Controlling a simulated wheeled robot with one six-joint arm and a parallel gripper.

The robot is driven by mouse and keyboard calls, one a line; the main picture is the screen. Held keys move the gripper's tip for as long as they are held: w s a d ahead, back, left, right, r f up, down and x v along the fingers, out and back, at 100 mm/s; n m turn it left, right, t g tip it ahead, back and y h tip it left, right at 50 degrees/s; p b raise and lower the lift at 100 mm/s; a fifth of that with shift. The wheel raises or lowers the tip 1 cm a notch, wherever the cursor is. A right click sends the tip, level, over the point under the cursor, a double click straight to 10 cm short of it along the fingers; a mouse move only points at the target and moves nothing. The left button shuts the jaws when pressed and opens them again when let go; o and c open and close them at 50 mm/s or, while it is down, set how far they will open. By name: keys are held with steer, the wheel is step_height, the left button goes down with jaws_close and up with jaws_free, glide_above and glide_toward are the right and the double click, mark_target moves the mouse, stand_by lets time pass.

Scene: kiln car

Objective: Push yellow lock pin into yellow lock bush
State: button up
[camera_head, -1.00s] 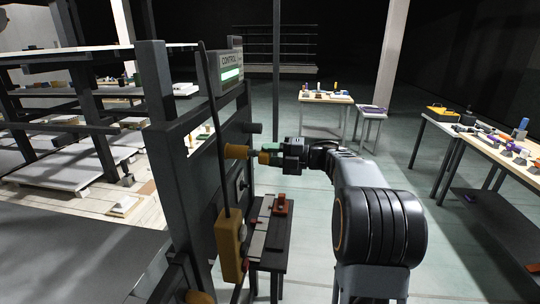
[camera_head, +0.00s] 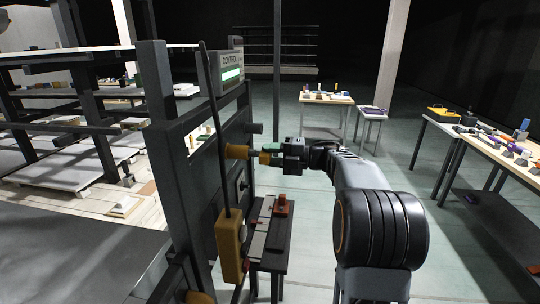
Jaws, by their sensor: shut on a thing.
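The yellow lock bush (camera_head: 235,152) sticks out from the dark upright frame at picture centre-left, below the control box. The yellow lock pin (camera_head: 265,158) is held by my gripper (camera_head: 277,154), which is shut on it, its greenish jaws around the pin. The pin lies roughly level, its front end pointing left at the bush. The tip is very close to the bush mouth; I cannot tell at this size whether it is inside it.
A control box (camera_head: 228,70) with a lit screen tops the frame. A yellow hand box (camera_head: 231,246) hangs below, beside a small dark bench (camera_head: 268,245) with an orange-red block (camera_head: 282,205). Tables with parts stand behind (camera_head: 325,97) and at right (camera_head: 500,150). Open floor lies between.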

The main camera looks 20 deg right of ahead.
steer(key=shift+w+a, duration=0.35)
steer(key=shift+a, duration=0.25)
steer(key=shift+r, duration=0.1)
stand_by(0.4)
steer(key=o, duration=0.9)
steer(key=shift+a, duration=0.15)
steer(key=o, duration=0.4)
steer(key=shift+o, duration=0.2)
steer(key=shift+s+d, duration=0.25)
steer(key=shift+d, duration=0.3)
steer(key=shift+b+v, duration=0.4)
steer(key=shift+v, duration=1.1)
steer(key=shift+s+d, duration=0.15)
steer(key=shift+d, duration=0.15)
steer(key=b+v, duration=0.1)
steer(key=v, duration=1.2)
steer(key=shift+s+d+b, duration=0.15)
steer(key=shift+d+b, duration=0.15)
steer(key=shift+b, duration=0.05)
